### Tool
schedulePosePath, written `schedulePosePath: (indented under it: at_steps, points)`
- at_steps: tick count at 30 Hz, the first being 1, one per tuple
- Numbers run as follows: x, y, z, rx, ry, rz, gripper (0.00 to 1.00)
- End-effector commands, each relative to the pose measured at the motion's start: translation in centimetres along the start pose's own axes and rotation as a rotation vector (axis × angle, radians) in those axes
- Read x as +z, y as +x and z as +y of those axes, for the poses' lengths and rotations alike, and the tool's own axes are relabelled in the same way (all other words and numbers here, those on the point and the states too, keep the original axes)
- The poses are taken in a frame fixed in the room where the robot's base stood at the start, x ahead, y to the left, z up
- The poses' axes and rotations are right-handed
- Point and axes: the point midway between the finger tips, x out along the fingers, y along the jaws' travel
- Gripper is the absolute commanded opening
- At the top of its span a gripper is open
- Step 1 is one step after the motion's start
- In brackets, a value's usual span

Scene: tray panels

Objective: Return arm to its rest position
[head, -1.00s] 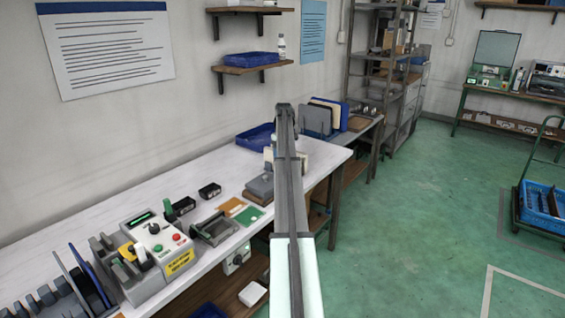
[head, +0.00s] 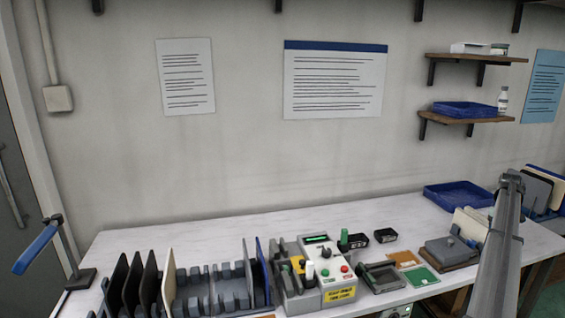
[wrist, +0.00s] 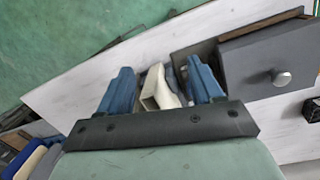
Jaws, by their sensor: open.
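My arm (head: 500,250) stands at the right of the head view, over the right end of the white bench (head: 130,243); my gripper's fingers are hidden there. In the wrist view my gripper (wrist: 162,78) shows two blue fingers set apart. A cream piece (wrist: 160,88) shows between them, seemingly below; I cannot tell whether it touches a finger. In the head view cream panels (head: 470,223) stand upright just left of my arm.
A grey block with a knob (head: 450,250) sits beside the panels, also in the wrist view (wrist: 268,62). A blue tray (head: 457,197) lies behind. A control box (head: 338,273), a slotted rack (head: 215,290) and dark upright panels (head: 135,280) fill the bench's front. The back left bench is clear.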

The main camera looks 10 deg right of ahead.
Motion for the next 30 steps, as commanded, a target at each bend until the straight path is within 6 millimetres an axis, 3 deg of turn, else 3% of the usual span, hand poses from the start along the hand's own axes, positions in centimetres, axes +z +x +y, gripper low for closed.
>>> schedulePosePath:
  at_steps: [1, 3, 9, 14, 17, 23, 26, 30]
  points:
    - [2.0, 2.0, 1.1, 0.023, 0.002, -0.013, 0.65]
    - [3.9, 4.2, 2.5, 0.055, -0.002, -0.027, 0.65]
    - [8.7, 9.0, 5.8, 0.134, -0.017, -0.067, 0.65]
    - [11.7, 12.9, 6.5, 0.164, -0.01, -0.086, 0.65]
    - [12.1, 15.5, 4.9, 0.144, 0.032, -0.075, 0.65]
    - [11.6, 20.6, -0.6, 0.048, 0.178, -0.034, 0.65]
    - [11.4, 23.6, -4.5, -0.02, 0.276, -0.018, 0.65]
    - [11.6, 28.4, -11.4, -0.146, 0.455, -0.012, 0.65]
